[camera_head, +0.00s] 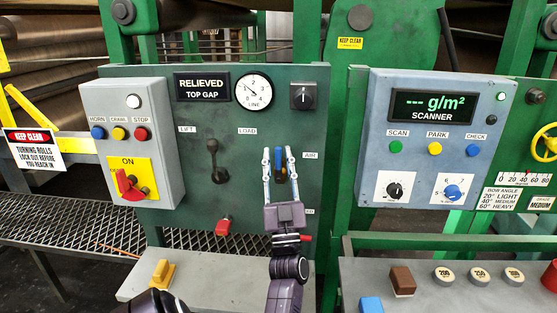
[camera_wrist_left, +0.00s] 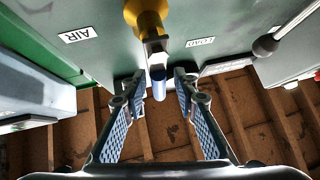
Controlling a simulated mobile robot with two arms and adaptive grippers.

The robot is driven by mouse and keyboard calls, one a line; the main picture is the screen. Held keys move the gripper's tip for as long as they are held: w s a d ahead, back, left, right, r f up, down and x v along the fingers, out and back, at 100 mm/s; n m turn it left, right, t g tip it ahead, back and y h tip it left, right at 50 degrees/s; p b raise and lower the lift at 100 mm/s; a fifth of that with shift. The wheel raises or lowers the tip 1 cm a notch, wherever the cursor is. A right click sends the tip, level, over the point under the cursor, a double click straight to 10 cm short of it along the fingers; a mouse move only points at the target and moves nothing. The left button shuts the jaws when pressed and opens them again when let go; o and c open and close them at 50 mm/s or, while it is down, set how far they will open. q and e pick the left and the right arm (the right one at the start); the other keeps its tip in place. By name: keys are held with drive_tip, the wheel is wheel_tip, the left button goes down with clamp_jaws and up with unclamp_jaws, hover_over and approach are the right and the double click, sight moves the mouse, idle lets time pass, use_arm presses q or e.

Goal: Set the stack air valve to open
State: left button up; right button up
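The stack air valve has a yellow body (camera_wrist_left: 147,22), a metal stem and a blue lever end (camera_wrist_left: 158,84). In the head view the valve (camera_head: 281,168) sits on the green panel, left of the AIR label (camera_head: 311,155). My left gripper (camera_head: 279,155) is open, its fingers pointing up on either side of the valve. In the left wrist view the blue lever end lies between the open fingers of the left gripper (camera_wrist_left: 159,78), with a gap on each side. The fingers partly hide the valve in the head view. My right gripper does not show.
The LIFT/LOAD lever (camera_head: 217,160) stands to the left on the panel (camera_head: 205,120). A grey control box (camera_head: 170,100) with a red switch is farther left, and the scanner box (camera_head: 437,140) is right.

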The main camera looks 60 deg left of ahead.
use_arm(q)
wheel_tip(320, 180, up, 10)
idle(0.7)
drive_tip(key=shift+d+f, duration=0.1)
idle(0.5)
